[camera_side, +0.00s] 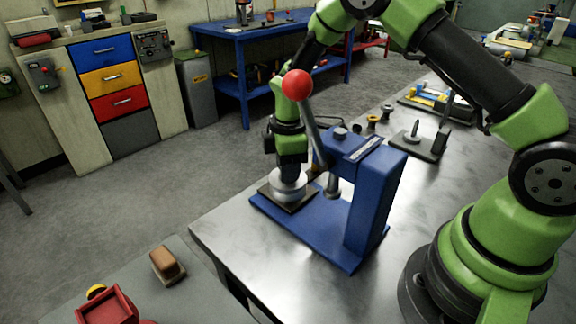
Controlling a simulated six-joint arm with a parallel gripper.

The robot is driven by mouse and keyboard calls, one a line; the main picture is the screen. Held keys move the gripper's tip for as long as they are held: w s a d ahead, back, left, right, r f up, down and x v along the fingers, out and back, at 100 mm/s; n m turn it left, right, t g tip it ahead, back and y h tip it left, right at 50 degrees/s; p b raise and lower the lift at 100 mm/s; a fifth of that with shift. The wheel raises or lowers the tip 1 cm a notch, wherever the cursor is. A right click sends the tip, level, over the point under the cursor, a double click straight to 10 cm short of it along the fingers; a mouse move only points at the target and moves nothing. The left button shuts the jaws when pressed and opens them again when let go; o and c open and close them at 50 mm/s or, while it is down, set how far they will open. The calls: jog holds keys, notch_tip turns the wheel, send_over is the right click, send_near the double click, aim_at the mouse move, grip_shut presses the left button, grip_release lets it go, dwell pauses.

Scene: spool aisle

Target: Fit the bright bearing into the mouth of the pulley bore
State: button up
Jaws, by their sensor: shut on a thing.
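My gripper (291,174) points straight down, with its fingertips just above a silver pulley (289,190). The pulley lies flat on a dark square plate (297,208) at the left end of a blue press base. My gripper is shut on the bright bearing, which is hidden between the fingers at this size. The bore mouth is hidden below the fingers. I cannot tell whether the bearing touches the pulley or sits in the bore.
The blue press (372,195) stands close to the right of my gripper. Its lever with a red ball (297,85) rises beside my wrist. A dark fixture with a pin (417,138) and small spools (372,122) stand behind. The metal bench (245,235) is bare at front left.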

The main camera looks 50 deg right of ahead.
jog(key=shift+f, duration=0.2)
jog(key=o, duration=0.9)
jog(key=shift+o, duration=0.2)
jog(key=shift+r, duration=0.1)
notch_tip(320, 180, up, 12)
jog(key=r, duration=0.1)
jog(key=s+a+r+m+t+y, duration=0.1)
jog(key=s+r+m+t, duration=0.2)
jog(key=s+r+m, duration=0.55)
jog(key=s+a+r+m+t, duration=0.1)
jog(key=s+r+m+t, duration=0.1)
jog(key=s, duration=0.4)
jog(key=s+r+m+t+y, duration=0.1)
jog(key=s+r+m+t, duration=0.1)
jog(key=s+m, duration=0.2)
jog(key=s, duration=0.3)
jog(key=shift+a+m, duration=0.35)
